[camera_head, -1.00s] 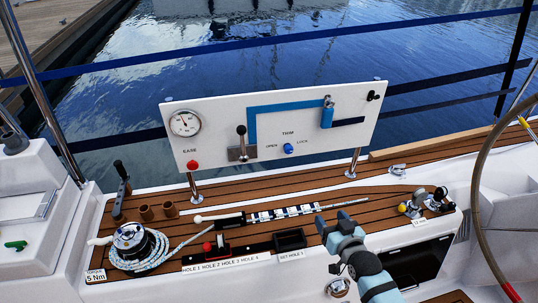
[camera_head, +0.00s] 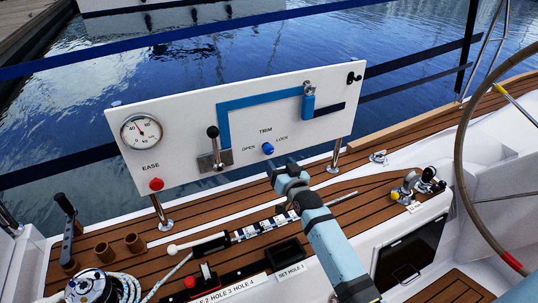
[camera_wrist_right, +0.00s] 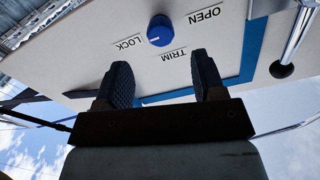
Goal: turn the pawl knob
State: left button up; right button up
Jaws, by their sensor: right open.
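The blue pawl knob (camera_head: 267,149) sits on the white panel (camera_head: 180,108) between the OPEN and LOCK labels, under the word TRIM. It also shows in the right wrist view (camera_wrist_right: 160,30), where a short white mark lies on its LOCK side. My right gripper (camera_head: 285,168) is open and empty, just below and to the right of the knob in the head view. In the right wrist view its two dark ribbed fingers (camera_wrist_right: 161,66) point toward the panel. The knob lies beyond and between them, apart from both. My left gripper is out of view.
The panel also carries a gauge (camera_head: 141,131), a red EASE button (camera_head: 156,184), a black-knobbed lever (camera_head: 213,133) and a blue padlock-like slider (camera_head: 308,101). A winch with rope (camera_head: 95,289) stands at the lower left. A steering wheel (camera_head: 462,150) is at the right.

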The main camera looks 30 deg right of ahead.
aim_at(270, 152)
jog(key=w, duration=0.3)
jog(key=w+b, duration=0.1)
jog(key=w, duration=0.3)
jog(key=shift+w+d, duration=0.2)
jog(key=shift+w, duration=0.05)
jog(key=c, duration=0.9)
